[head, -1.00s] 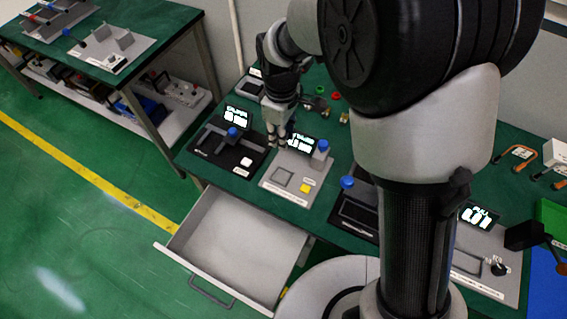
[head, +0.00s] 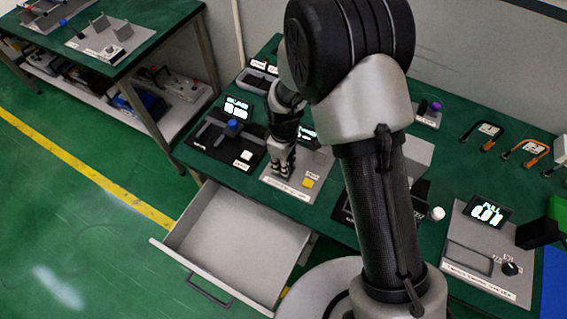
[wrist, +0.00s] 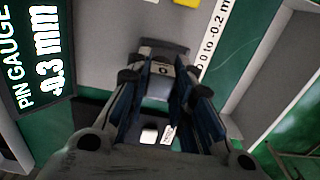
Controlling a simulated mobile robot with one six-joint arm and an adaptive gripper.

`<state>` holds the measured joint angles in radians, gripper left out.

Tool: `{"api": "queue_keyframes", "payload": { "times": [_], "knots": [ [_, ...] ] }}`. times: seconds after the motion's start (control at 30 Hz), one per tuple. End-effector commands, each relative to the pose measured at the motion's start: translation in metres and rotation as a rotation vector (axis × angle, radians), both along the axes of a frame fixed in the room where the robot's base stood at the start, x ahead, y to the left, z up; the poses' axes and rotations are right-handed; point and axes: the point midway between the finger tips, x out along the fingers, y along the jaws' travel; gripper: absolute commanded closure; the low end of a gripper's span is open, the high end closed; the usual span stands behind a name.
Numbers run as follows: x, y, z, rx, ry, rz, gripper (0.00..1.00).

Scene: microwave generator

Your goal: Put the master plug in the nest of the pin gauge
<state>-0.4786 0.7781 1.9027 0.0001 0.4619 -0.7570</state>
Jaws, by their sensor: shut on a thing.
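The pin gauge is a grey plate with a yellow button (head: 308,183). In the wrist view my gripper (wrist: 160,78) is shut on a small grey piece (wrist: 158,90), apparently the master plug, low over the plate. I cannot tell whether the plug touches or sits in the nest.
A black gauge (head: 214,146) with a blue knob and a white button stands close on the left. An open, empty drawer (head: 236,235) juts out below the bench front. A grey gauge (head: 490,262) stands at the right. My arm hides the bench middle.

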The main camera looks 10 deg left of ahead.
Motion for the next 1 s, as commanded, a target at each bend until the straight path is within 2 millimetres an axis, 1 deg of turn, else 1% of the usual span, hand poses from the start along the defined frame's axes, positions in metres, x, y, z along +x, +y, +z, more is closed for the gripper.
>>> {"api": "queue_keyframes", "payload": {
  "times": [0.03,0.23,0.37,0.4,0.6,0.7,1.0],
  "knots": [
    [0.0006,0.0003,-0.0022,0.001,-0.001,0.000,1.00],
    [0.0008,0.0005,-0.0008,0.001,-0.003,0.000,1.00],
    [0.0007,0.0004,-0.0051,0.001,-0.001,0.000,1.00],
    [0.0005,0.0002,-0.0046,0.001,-0.001,0.000,0.77],
    [0.0005,0.0001,-0.0040,0.001,-0.001,0.000,0.63],
    [0.0005,0.0002,-0.0039,0.001,-0.001,0.000,0.59],
    [0.0005,0.0002,-0.0023,0.001,-0.001,0.000,0.59]
  ]
}}
